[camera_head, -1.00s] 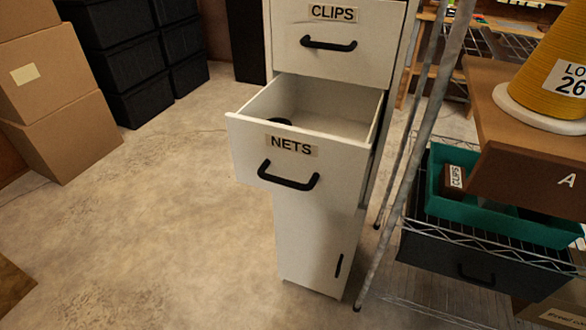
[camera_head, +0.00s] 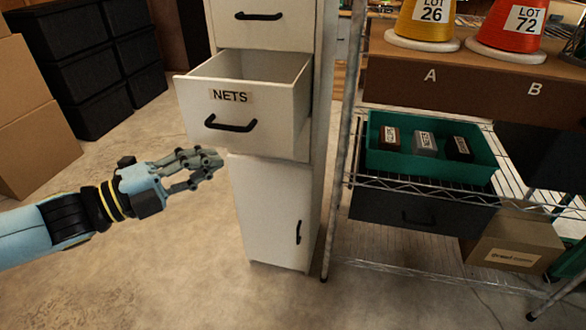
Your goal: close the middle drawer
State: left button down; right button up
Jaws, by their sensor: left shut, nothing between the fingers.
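The white cabinet (camera_head: 268,200) stands in the centre. Its drawer labelled NETS (camera_head: 210,112), between an upper drawer and a lower door, is pulled out. Its black handle (camera_head: 231,124) is on the front panel, and the part of the inside that shows looks empty. My left gripper (camera_head: 217,164) is shut and empty. In the picture it is just below the lower left part of the drawer front, and I cannot tell whether it touches the cabinet. My right gripper is not in view.
The upper drawer (camera_head: 263,30) is shut. A wire shelf rack (camera_head: 420,187) stands close on the right, with a green tray (camera_head: 385,165) of small boxes and thread cones above. Black crates (camera_head: 99,77) and cardboard boxes (camera_head: 35,140) are at the left. Floor in front is clear.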

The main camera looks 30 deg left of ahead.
aim_at(256, 101)
pick_arm(q)
jog(key=shift+m+g+h, duration=0.3)
jog(key=shift+m+g, duration=0.1)
jog(key=shift+m, duration=0.1)
jog(key=x, duration=0.4)
jog(key=a+b+x, duration=0.1)
jog(key=x, duration=0.3)
jog(key=w+x, duration=0.1)
jog(key=x, duration=0.2)
jog(key=shift+w+a+f+b, duration=0.2)
jog(key=shift+w+b, duration=0.1)
jog(key=shift+w, duration=0.35)
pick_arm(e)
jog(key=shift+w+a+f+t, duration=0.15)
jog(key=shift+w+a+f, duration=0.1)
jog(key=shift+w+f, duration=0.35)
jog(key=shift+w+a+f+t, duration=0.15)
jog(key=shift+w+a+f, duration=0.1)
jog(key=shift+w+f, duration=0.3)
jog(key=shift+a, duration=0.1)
